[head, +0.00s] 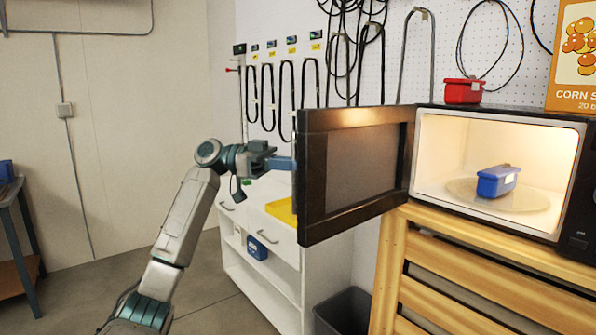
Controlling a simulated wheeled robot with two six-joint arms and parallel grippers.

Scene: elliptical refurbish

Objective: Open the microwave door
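The black microwave (505,172) stands on a wooden stand with its lit cavity exposed. Its door (355,165) is swung wide out to the left, showing its inner side with a dark window. A blue container (497,181) sits on the glass turntable (530,200) inside. My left gripper (288,164) is at the free outer edge of the door, its bluish fingers reaching the edge. The fingertips are partly hidden by the door, so I cannot tell whether they grip it. My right gripper is out of view.
A red container (463,91) and an orange corn box (574,55) rest on top of the microwave. The wooden stand (480,270) is below. A white cabinet (265,250) stands behind the door, with a dark bin (343,312) beside it. Floor at left is clear.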

